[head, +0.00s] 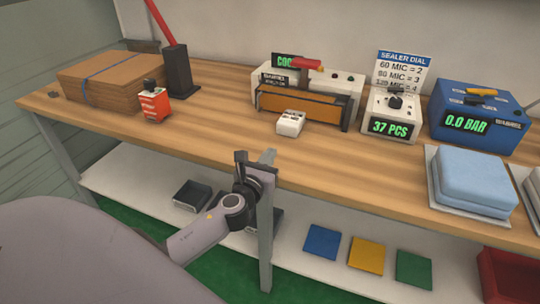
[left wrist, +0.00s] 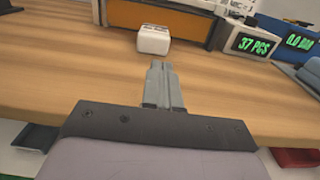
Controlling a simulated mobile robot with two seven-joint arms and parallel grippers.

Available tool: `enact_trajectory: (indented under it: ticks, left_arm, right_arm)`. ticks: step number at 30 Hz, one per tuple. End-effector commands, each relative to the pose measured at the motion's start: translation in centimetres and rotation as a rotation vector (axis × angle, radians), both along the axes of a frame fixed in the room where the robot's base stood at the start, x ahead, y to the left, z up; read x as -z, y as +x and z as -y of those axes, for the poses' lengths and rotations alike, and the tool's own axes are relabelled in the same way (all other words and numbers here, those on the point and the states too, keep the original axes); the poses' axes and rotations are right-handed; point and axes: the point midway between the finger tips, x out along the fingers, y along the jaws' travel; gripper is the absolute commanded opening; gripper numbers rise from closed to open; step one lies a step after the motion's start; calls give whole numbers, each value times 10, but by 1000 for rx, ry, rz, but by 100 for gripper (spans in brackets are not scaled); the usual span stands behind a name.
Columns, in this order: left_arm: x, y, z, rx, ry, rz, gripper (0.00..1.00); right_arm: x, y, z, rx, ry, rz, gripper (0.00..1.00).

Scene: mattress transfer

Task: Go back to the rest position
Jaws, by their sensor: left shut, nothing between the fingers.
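My left gripper (head: 256,157) is in front of the wooden bench's front edge, with its fingers together and nothing between them. In the left wrist view its shut fingers (left wrist: 162,84) point over the bench top (left wrist: 70,65) toward a small white block-shaped device (left wrist: 154,39). That white device also shows on the bench in the head view (head: 290,123), apart from the fingers. My right gripper does not show in either view.
On the bench (head: 215,117) stand a cardboard stack (head: 113,83), a red device (head: 154,104), a sealer (head: 303,104), a "37 PCS" counter (head: 391,117), a blue "0.0 BAR" box (head: 477,118) and a light-blue pad (head: 474,180). A bench leg (head: 265,240) stands close by my left arm.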

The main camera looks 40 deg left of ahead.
Motion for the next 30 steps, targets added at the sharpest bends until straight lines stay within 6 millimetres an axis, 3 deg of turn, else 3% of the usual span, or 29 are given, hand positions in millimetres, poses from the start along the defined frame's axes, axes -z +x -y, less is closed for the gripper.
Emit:
enact_trajectory:
  ticks: [8,11,14,20,26,30]
  left_arm:
    - [0,-4,1,-2,-7,2,0]
    - [3,-11,1,-23,-87,4,0]
    - [10,-26,2,-80,-290,14,0]
    - [39,-80,8,-296,-899,34,0]
    - [72,-150,30,-628,-1526,49,0]
    - [89,-204,56,-927,-1894,59,0]
  right_arm:
    - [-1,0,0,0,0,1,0]
    - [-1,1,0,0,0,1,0]
    - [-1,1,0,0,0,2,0]
    - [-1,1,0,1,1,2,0]
    - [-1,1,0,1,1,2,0]
    - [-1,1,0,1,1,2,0]
